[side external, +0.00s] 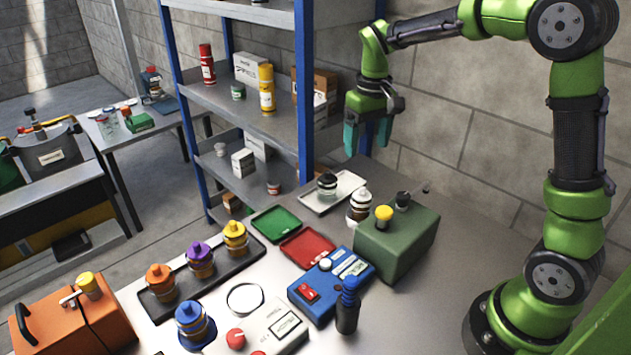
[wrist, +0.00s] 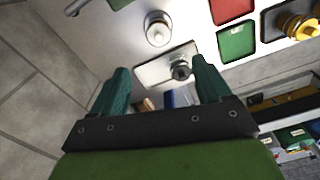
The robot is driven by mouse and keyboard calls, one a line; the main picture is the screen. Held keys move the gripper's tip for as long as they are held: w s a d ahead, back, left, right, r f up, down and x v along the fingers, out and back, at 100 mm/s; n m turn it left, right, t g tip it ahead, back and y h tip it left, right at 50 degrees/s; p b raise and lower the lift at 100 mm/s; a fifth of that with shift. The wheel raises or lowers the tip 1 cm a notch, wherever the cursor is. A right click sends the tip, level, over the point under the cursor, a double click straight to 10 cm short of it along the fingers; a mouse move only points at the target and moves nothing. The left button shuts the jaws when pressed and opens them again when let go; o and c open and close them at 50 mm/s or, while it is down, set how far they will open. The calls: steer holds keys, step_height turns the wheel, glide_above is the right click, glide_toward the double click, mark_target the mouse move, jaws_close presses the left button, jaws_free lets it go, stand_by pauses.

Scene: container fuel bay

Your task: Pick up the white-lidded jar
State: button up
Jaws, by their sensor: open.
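The white-lidded jar (side external: 359,206) stands upright on the grey table, between the white tray and the green box. In the wrist view the white-lidded jar (wrist: 158,29) shows from above, near the top middle, beyond the fingertips. My gripper (side external: 367,138) is open and empty, high above the table at the back, near the shelf's right post. In the wrist view my gripper (wrist: 160,68) has its two teal fingers spread, with nothing between them touching either one. The jar is apart from the gripper.
A dark-lidded jar (side external: 327,184) stands on the white tray (side external: 347,181), close to the white-lidded jar. The green box (side external: 398,240) with a yellow knob stands on its other side. Green (side external: 276,224) and red (side external: 308,246) trays lie nearby. The blue-posted shelf (side external: 250,112) rises at the back left.

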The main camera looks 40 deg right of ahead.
mark_target(363, 187)
step_height(363, 187, down, 16)
steer(key=shift+d+r, duration=0.1)
stand_by(0.6)
steer(key=c, duration=1.1)
